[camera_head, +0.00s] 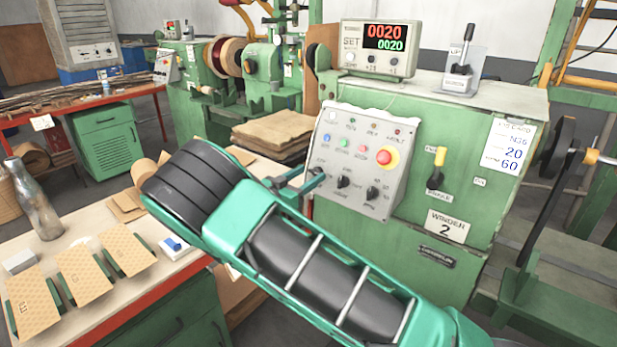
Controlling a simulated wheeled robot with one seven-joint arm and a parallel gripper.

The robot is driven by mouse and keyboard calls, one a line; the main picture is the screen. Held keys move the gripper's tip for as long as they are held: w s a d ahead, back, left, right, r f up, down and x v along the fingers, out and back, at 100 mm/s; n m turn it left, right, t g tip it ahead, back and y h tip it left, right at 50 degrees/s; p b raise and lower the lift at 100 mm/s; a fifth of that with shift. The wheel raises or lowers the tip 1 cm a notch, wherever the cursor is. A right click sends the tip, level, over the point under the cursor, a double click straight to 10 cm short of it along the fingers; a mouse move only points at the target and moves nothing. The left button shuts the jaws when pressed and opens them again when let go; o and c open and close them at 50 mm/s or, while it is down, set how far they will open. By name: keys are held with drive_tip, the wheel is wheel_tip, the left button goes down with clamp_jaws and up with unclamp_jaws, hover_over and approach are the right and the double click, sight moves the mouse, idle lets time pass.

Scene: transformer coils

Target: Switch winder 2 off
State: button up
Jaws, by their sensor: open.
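Winder 2 is the green machine with the "WINDER 2" plate (446,227) on its front. Its tilted grey control panel (331,134) carries small coloured buttons, a red mushroom button on a yellow ring (387,157), and black rotary knobs along the lower row (343,181). Their lettering is too small to read surely. A yellow-handled lever (437,163) is on the machine front, right of the panel. My gripper (312,181) is open at the panel's lower left edge. It hides the panel's lower left corner, and I cannot tell if it touches a knob.
A counter box (377,49) on top of the machine shows 0020 in red and green. A clear holder (464,70) stands beside it. A wooden bench (85,232) with cards lies left, a stack of brown sheets (273,131) behind my arm. A shaft sticks out on the right.

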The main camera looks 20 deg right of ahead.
drive_tip(key=shift+w+d, duration=0.25)
drive_tip(key=shift+d, duration=0.15)
drive_tip(key=c, duration=1.1)
